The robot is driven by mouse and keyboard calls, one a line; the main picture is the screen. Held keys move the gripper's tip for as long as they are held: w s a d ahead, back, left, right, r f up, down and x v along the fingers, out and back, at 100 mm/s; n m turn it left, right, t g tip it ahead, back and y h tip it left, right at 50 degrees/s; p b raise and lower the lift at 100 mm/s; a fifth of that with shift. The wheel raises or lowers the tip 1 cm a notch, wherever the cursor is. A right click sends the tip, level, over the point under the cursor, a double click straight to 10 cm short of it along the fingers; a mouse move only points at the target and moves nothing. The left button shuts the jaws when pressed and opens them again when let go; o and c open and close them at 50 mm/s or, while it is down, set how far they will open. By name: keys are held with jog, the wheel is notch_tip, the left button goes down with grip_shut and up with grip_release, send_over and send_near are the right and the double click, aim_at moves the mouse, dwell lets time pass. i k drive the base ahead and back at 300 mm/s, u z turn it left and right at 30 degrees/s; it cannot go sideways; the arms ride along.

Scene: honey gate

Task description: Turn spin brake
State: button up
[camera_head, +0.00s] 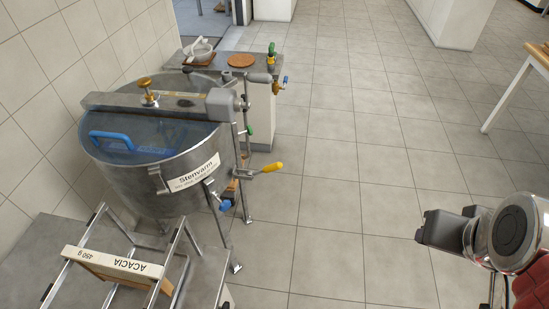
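A steel drum (175,183) labelled "Stenvarm" stands at the left, with a grey bar (185,103) across its top. A yellow-handled lever (270,168) sticks out to the right from the drum's front right side. A blue handle (225,205) hangs below the label. A green knob (250,130) sits on the upright rod, and a brass knob (147,84) stands on the bar. I cannot tell which of these is the spin brake.
A metal bench (35,270) at the front left holds a rack with a frame marked "ACACIA 450 g" (115,264). The tiled floor (350,200) between drum and arm is clear.

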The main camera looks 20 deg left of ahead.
aim_at(278, 166)
jog(key=u, duration=0.3)
jog(key=i, duration=0.65)
jog(key=u, duration=0.9)
jog(key=i, duration=0.6)
jog(key=u, duration=0.45)
